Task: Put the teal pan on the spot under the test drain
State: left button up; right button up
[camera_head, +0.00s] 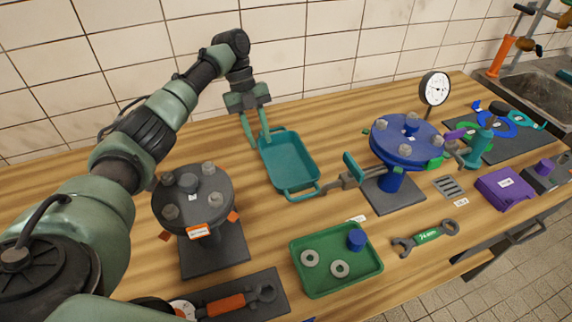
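The teal pan (290,160) lies on the wooden bench, upright and empty, with a loop handle at its near end. My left gripper (260,143) points down at the pan's far left corner. Its two green fingers are apart, with a gap showing between them; whether a fingertip touches the rim is unclear. A grey spout with a teal lever (354,167) sticks out left from the blue flange stand (408,140), close to the pan's right side. It looks like the test drain. No marked spot is clearly visible under it. My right gripper is out of view.
A dark flange stand (193,200) stands left of the pan. A green tray (335,284) with washers and a blue part lies in front. A wrench (425,237), a slotted grate (448,187) and a purple box (505,188) lie to the right. A gauge (435,88) stands behind.

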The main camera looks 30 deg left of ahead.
aim_at(287, 162)
pick_arm(q)
jog(key=shift+f, duration=0.4)
jog(key=p+x, duration=0.1)
jog(key=x, duration=0.1)
jog(key=p+x, duration=0.1)
jog(key=x, duration=0.1)
jog(key=s+p+x, duration=0.1)
jog(key=x, duration=0.1)
jog(key=shift+d+r, duration=0.15)
jog(key=shift+d, duration=0.2)
jog(key=shift+s+d+f, duration=0.1)
jog(key=shift+d+f, duration=0.05)
jog(key=shift+f, duration=0.25)
jog(key=shift+c, duration=0.3)
grip_shut()
